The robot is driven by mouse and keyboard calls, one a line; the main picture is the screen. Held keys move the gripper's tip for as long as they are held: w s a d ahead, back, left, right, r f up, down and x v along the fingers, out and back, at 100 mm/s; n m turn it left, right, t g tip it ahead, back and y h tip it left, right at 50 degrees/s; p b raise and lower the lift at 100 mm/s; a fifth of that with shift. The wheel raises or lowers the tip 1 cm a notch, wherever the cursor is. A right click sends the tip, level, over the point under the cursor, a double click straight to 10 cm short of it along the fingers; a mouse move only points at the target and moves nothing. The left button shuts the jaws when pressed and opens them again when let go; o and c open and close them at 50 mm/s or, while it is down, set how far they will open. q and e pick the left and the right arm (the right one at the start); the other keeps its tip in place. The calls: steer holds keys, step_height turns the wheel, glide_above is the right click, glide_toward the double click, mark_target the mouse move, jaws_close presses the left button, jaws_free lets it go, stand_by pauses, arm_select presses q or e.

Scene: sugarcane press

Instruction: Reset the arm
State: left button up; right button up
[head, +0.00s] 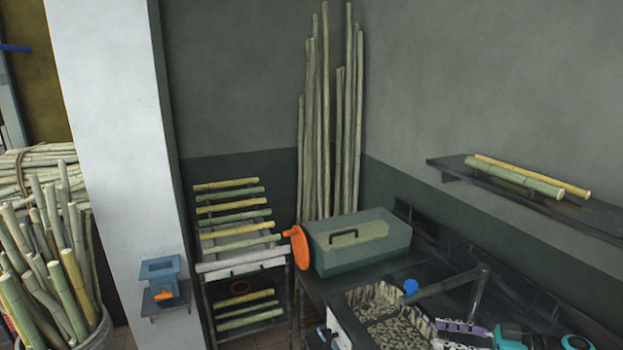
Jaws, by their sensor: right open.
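My right gripper (441,334) shows at the bottom edge, right of centre, partly cut off by the frame. Its jaws are open, pointing left, and I see nothing between them. It is beside the right end of a basin (372,298) with a speckled inside; I cannot tell if they touch. My right arm, with teal parts, comes in from the lower right corner. My left gripper is not in view.
A dark pipe (477,287) rises close above the gripper, near a blue knob (411,287). A cane rack (240,266) stands left; a wall shelf (527,186) holds two canes.

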steer(key=s+a+f+m+g+h, duration=0.1)
steer(key=s+a+f+m+h, duration=0.2)
steer(key=a, duration=0.4)
steer(key=s+a+f+m+g+h, duration=0.1)
steer(key=s+a+m+h, duration=0.25)
steer(key=a, duration=0.25)
steer(key=s+f+m+t+h, duration=0.2)
steer(key=s+f+m+h, duration=0.2)
steer(key=s+h, duration=0.4)
steer(key=shift+s+d+m+h, duration=0.35)
steer(key=shift+s+d, duration=0.05)
steer(key=shift+s, duration=0.8)
